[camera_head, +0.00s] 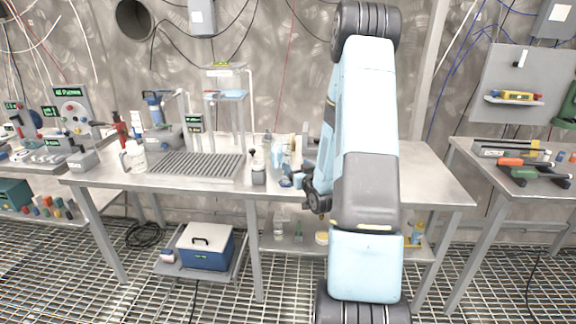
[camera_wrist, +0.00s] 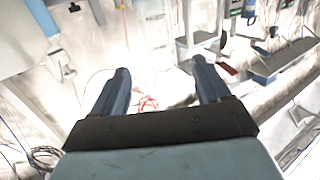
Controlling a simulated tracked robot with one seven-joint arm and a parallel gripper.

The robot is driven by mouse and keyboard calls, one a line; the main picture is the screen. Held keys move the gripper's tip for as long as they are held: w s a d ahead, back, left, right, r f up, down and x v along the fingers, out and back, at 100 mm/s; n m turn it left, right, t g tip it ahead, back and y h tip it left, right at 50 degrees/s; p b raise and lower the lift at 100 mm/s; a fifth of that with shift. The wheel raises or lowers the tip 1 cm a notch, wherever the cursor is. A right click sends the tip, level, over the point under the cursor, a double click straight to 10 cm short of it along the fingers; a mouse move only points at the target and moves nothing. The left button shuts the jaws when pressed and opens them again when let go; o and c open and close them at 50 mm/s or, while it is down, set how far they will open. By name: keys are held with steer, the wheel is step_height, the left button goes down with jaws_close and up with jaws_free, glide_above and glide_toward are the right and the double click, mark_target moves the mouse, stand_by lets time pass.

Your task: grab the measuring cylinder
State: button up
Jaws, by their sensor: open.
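In the head view, a clear, bluish upright vessel (camera_head: 277,155) stands among small bottles on the middle steel bench, just left of my arm. It may be the measuring cylinder, but it is too small to tell for sure. My gripper (camera_wrist: 160,68) is open in the wrist view, with two dark blue-grey fingers apart and nothing held between them. In the head view my arm's end is low at the bench's front edge, close to the bottles, and my arm hides part of the bench. The wrist view is bright and tilted, and I cannot make out a cylinder between the fingers.
A small dark-topped bottle (camera_head: 258,174) stands near the bench's front edge. A ribbed grey rack (camera_head: 195,164) and a white bottle (camera_head: 135,158) are farther left. A blue box (camera_head: 206,247) sits on a low shelf. The bench's right part (camera_head: 430,178) is bare.

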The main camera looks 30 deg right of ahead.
mark_target(285, 150)
steer(key=w, duration=0.4)
steer(key=w+d, duration=0.1)
steer(key=w, duration=0.4)
steer(key=w+d, duration=0.1)
steer(key=w, duration=0.3)
steer(key=shift+w, duration=0.3)
steer(key=c, duration=1.3)
steer(key=shift+r, duration=0.1)
jaws_close()
steer(key=shift+r, duration=0.1)
